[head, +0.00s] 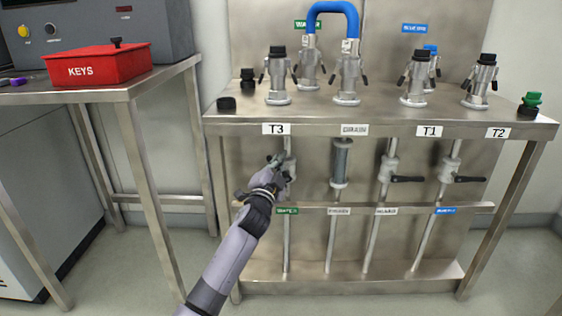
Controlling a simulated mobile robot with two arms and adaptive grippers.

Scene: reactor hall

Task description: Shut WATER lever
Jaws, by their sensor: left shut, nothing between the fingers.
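The green label (287,210), which seems to read WATER, sits on the lower rail at the leftmost pipe (286,245) of the steel stand. The valve on that pipe is mostly hidden behind my left gripper. I cannot make out its lever or tell which way it points. My left gripper (278,161) is shut and empty, right at this valve below the T3 label; I cannot tell whether it touches it. My right gripper is not in view.
Two pipes to the right carry valves with black levers (407,179) (469,179) pointing right. A grey cylinder (340,162) is on the second pipe. Couplings and a blue hose (351,20) stand on the stand's top. A red KEYS box (98,65) is on the left table.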

